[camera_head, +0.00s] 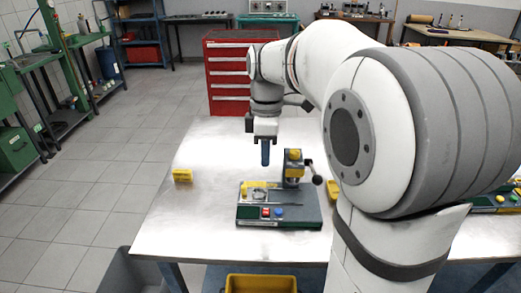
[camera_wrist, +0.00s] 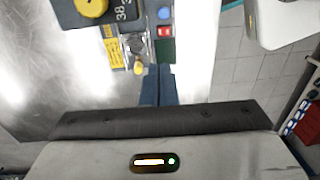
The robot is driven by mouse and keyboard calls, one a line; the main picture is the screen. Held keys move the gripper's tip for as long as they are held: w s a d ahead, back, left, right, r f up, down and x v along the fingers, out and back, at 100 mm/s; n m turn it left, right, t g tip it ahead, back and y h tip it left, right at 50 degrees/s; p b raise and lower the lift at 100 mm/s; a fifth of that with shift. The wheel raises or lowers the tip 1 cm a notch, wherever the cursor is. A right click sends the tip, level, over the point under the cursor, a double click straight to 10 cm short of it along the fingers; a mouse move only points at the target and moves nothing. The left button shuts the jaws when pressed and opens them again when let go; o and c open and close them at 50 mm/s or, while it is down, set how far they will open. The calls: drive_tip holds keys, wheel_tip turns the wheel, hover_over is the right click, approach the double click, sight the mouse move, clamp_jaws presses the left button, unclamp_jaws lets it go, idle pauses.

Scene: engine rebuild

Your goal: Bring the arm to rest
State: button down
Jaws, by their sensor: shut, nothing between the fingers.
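My gripper (camera_head: 265,158) hangs fingers-down from my white and grey arm, above the metal table and just behind a green-and-grey bench device (camera_head: 262,222). Its blue fingers are together with nothing between them. In the wrist view the closed fingers (camera_wrist: 158,75) point at the device, whose yellow knob (camera_wrist: 91,6), red and blue buttons and yellow label (camera_wrist: 113,46) show at the top. In the head view the fingertips look apart from the device. My upper arm hides the right part of the table.
The metal table (camera_head: 200,215) is bare on its left except for a small yellow block (camera_head: 182,175). Another yellow piece (camera_head: 334,190) is right of the device. A yellow bin (camera_head: 262,284) stands below the front edge. A red drawer cabinet (camera_head: 228,75) stands behind. Floor at left is clear.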

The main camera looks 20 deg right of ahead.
drive_tip(key=s+a+f+m+t, duration=0.1)
drive_tip(key=s+f+m+t, duration=0.45)
drive_tip(key=s+m, duration=0.95)
wheel_tip(320, 180, up, 6)
drive_tip(key=n+g+p, duration=0.7)
drive_tip(key=n+p, duration=0.2)
drive_tip(key=n, duration=0.6)
hover_over(266, 213)
drive_tip(key=w, duration=0.3)
drive_tip(key=shift+t, duration=0.25)
drive_tip(key=f, duration=0.4)
drive_tip(key=s+f+p, duration=0.1)
drive_tip(key=f, duration=0.4)
drive_tip(key=s+f, duration=0.1)
drive_tip(key=f, duration=0.4)
drive_tip(key=shift+s+p, duration=0.2)
drive_tip(key=shift+p, duration=0.15)
